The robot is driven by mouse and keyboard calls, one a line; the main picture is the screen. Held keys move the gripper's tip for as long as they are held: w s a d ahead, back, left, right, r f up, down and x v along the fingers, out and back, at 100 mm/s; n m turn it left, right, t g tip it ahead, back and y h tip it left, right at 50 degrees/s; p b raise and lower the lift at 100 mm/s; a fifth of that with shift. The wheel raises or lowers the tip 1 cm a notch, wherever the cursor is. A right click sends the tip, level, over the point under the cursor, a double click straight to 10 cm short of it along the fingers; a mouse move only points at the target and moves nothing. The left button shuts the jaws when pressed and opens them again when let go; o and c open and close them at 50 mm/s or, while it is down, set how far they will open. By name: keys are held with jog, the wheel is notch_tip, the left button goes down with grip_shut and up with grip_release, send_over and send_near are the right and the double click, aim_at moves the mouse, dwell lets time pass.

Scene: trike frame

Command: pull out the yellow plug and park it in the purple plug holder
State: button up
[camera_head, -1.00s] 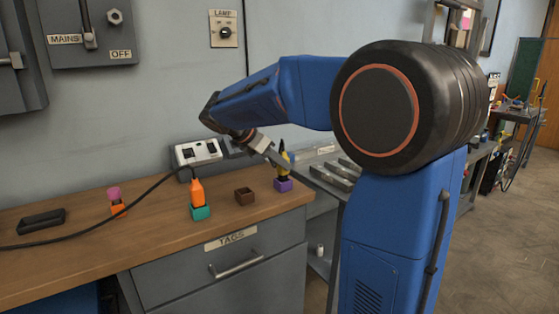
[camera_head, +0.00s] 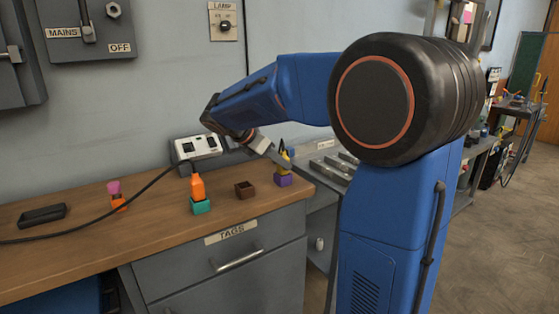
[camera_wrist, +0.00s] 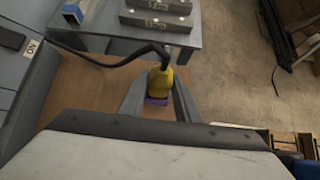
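The yellow plug (camera_wrist: 160,80) stands upright in the purple plug holder (camera_head: 284,180) near the right end of the wooden bench. The holder also shows below the plug in the wrist view (camera_wrist: 156,101). A black cable leaves the top of the plug. My gripper (camera_wrist: 160,88) points down, with one finger on each side of the plug. The fingers are very close to the plug's sides; I cannot tell whether they touch it. In the head view, my gripper (camera_head: 279,159) partly hides the plug (camera_head: 286,163).
An orange plug (camera_head: 197,187) stands in a teal holder (camera_head: 201,205). An empty brown holder (camera_head: 245,189) is between it and the purple one. A white socket box (camera_head: 197,147) is behind. Metal blocks (camera_head: 332,170) lie on the grey side table to the right.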

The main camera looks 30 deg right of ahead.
jog(key=o, duration=0.3)
jog(key=shift+a+r, duration=0.1)
jog(key=shift+r, duration=0.05)
jog(key=v, duration=1.7)
jog(key=shift+a, duration=0.1)
jog(key=s+a+f+m+t+y, duration=0.1)
jog(key=s+f+m+y, duration=0.3)
jog(key=s+f+m, duration=0.5)
jog(key=s+a+f+m+t+y, duration=0.1)
jog(key=s+f+m+t+y, duration=0.2)
jog(key=s+f+m, duration=0.6)
jog(key=s+f+y, duration=0.2)
jog(key=s+f, duration=0.4)
jog(key=s, duration=0.5)
jog(key=shift+s+f, duration=0.2)
jog(key=shift+s, duration=0.15)
jog(key=shift+d, duration=0.1)
